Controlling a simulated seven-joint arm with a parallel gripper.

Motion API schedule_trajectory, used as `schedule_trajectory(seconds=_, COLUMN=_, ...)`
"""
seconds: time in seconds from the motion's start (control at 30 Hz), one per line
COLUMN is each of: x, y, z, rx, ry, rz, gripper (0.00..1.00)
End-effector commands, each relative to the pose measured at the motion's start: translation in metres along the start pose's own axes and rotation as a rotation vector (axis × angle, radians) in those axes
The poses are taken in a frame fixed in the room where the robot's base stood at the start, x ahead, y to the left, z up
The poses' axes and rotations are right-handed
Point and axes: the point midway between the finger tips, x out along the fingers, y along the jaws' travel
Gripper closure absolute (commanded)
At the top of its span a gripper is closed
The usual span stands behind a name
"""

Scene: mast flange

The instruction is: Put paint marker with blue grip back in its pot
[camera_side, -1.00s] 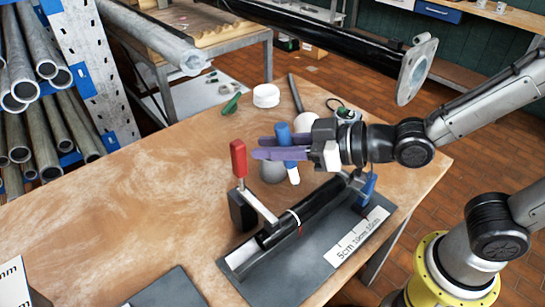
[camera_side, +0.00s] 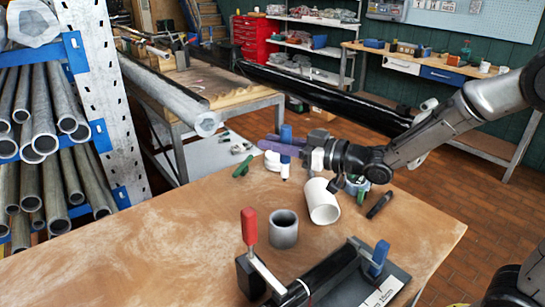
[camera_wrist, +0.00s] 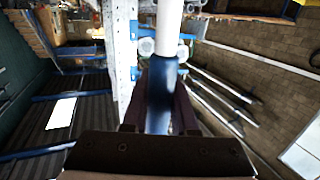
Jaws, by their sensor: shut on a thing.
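My gripper (camera_side: 272,145), with purple fingers, is shut on the paint marker (camera_side: 286,135) at its blue grip. The marker hangs about upright in the side view, white part downward, above the table. In the wrist view its blue grip (camera_wrist: 161,95) lies between the fingers and its white part (camera_wrist: 168,28) points away. A grey, open-topped pot (camera_side: 284,232) stands upright on the table, lower in the side view than the marker and apart from it. A white hollow cylinder (camera_side: 321,203) stands tilted or lies beside it. Which is the marker's pot is not marked.
The table's left part (camera_side: 150,245) is clear.

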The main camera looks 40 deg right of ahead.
Motion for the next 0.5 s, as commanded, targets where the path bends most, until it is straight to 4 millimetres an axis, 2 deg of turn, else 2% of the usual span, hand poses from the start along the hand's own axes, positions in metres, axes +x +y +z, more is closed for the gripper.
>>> schedule_trajectory(seconds=0.1, x=0.002, y=0.001, z=0.025, rx=0.005, ry=-0.004, rz=-0.002, gripper=1.00)
schedule_trajectory(seconds=0.3, x=0.004, y=0.000, z=0.057, rx=0.003, ry=-0.003, rz=-0.001, gripper=1.00)
schedule_trajectory(seconds=0.5, x=0.004, y=0.000, z=0.068, rx=0.000, ry=0.000, rz=-0.001, gripper=1.00)
